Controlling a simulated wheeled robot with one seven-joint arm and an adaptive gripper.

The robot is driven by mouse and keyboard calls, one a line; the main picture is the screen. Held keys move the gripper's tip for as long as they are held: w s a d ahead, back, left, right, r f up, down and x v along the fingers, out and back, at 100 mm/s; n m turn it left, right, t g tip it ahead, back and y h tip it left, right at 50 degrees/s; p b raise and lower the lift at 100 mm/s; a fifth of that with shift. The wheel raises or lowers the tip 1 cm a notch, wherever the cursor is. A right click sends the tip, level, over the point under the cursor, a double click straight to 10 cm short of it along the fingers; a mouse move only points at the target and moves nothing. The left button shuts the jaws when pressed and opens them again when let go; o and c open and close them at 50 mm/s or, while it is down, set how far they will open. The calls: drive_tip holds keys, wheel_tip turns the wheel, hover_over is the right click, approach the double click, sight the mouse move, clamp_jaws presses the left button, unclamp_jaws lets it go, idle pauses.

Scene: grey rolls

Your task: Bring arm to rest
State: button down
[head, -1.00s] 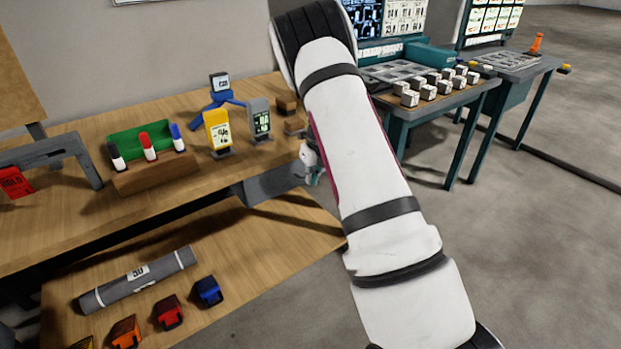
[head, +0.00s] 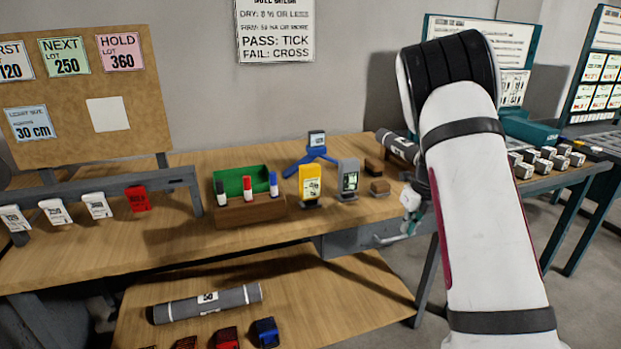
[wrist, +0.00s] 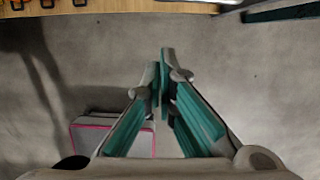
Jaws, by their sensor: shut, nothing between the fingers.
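My arm rises at the right of the head view and bends over at the top. My gripper (head: 411,226) hangs beside it, partly hidden by the arm, off the front edge of the wooden bench (head: 270,239). In the wrist view my gripper (wrist: 161,84) points out over bare grey floor. Its teal-lined fingers meet at the tips with nothing between them.
A grey roll (head: 207,304) lies on the low shelf, and another roll (head: 397,146) lies at the bench's back right. A marker holder (head: 250,210), a yellow gauge (head: 310,184) and a grey gauge (head: 348,180) stand on the bench. Open floor lies below my gripper.

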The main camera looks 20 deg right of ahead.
drive_tip(key=s+a+r+n+y, duration=0.3)
drive_tip(key=s+a+r+n, duration=1.5)
drive_tip(key=a, duration=0.3)
drive_tip(key=s+a+n+g+h, duration=0.1)
drive_tip(key=s+a+n+h, duration=0.15)
drive_tip(key=s+n, duration=0.75)
drive_tip(key=s+a+n+h, duration=0.1)
drive_tip(key=s+a+n, duration=0.2)
drive_tip(key=s+n, duration=0.75)
wheel_tip(320, 180, up, 14)
drive_tip(key=s+m+t+p, duration=0.2)
drive_tip(key=m+p, duration=0.1)
drive_tip(key=p, duration=0.9)
drive_tip(key=shift+t, duration=0.3)
